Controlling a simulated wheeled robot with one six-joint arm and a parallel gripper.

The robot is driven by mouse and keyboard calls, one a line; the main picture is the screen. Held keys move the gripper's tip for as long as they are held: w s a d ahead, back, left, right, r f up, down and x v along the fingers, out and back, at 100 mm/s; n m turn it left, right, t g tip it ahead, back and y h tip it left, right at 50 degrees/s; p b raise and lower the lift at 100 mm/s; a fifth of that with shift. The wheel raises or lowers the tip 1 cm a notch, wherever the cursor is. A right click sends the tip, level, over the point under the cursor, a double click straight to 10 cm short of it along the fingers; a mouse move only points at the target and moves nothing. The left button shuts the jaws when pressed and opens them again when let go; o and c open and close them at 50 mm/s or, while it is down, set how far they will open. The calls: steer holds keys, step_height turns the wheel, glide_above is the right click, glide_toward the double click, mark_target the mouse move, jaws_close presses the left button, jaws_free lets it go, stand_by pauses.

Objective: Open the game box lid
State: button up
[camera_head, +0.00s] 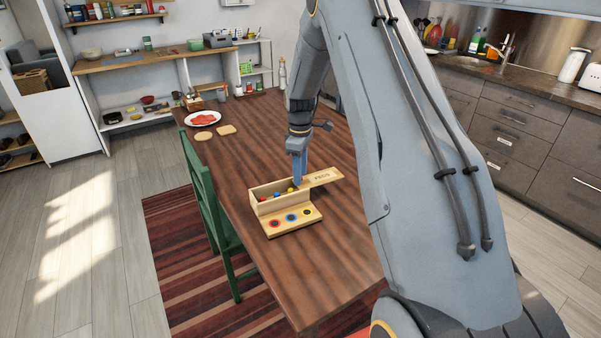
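The wooden game box (272,206) stands on the brown table. My gripper (298,184) points down at the box, at the left edge of the lid. Its blue fingers look close together, but I cannot tell whether they are shut or whether they touch the lid.
The wooden table (325,256) has free room in front of and behind the box. A white plate (202,118) with red food and two bread-coloured pieces lie at its far left. A green chair (205,200) stands at the table's left side.

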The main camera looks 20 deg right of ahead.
step_height(320, 180, up, 8)
steer(key=shift+f+b, duration=0.15)
steer(key=shift+b, duration=0.9)
steer(key=s+a+m, duration=0.3)
steer(key=s+a, duration=0.1)
steer(key=s, duration=0.6)
steer(key=s+a+m, duration=0.3)
steer(key=s+a, duration=0.1)
steer(key=s, duration=0.7)
steer(key=s+a+m+t, duration=0.1)
steer(key=s+a+m, duration=0.2)
steer(key=s, duration=0.8)
steer(key=shift+a+r+m, duration=0.35)
steer(key=shift+a+m, duration=0.05)
steer(key=shift+a, duration=0.4)
steer(key=shift+c, duration=0.5)
